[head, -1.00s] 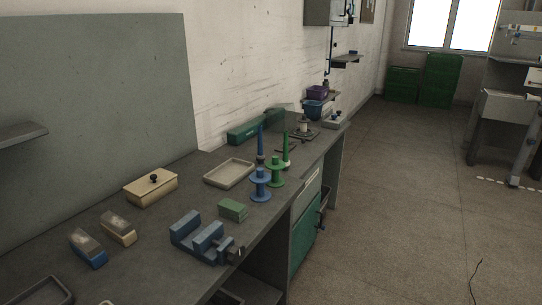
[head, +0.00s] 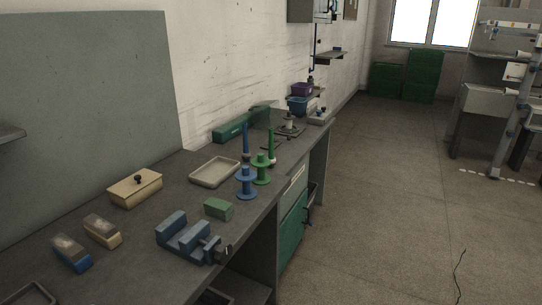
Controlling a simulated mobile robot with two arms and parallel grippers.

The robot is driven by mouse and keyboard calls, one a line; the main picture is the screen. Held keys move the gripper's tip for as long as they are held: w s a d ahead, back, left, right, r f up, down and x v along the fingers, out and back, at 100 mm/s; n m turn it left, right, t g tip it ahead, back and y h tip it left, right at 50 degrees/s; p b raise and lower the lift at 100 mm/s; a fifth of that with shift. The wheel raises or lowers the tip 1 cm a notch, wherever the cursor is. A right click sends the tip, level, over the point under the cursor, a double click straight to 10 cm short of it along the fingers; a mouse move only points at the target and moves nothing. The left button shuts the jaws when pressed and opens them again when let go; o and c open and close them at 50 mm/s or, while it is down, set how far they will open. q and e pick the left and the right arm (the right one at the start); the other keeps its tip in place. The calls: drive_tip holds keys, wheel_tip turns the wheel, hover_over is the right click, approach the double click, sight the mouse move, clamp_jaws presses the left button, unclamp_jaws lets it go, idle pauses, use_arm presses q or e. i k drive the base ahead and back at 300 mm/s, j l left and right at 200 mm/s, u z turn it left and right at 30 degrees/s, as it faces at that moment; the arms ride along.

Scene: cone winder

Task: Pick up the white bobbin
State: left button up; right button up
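No bobbin can be told for certain as the white one. A small pale spool-like thing (head: 290,121) stands upright on a dark plate toward the far end of the workbench; it is too small to make out well. A blue spool (head: 246,184) and a green spool (head: 261,170) stand upright on the bench near its front edge. Neither of my grippers is in view.
A machine (head: 487,105) stands far right. The floor between is open.

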sight(271, 154)
drive_tip(key=u, duration=0.4)
drive_tip(key=i+l+u, duration=0.4)
drive_tip(key=l, duration=0.15)
drive_tip(key=i+l+u, duration=0.2)
drive_tip(key=l, duration=0.15)
drive_tip(key=l+u, duration=0.2)
drive_tip(key=i+l, duration=0.05)
drive_tip(key=l, duration=0.05)
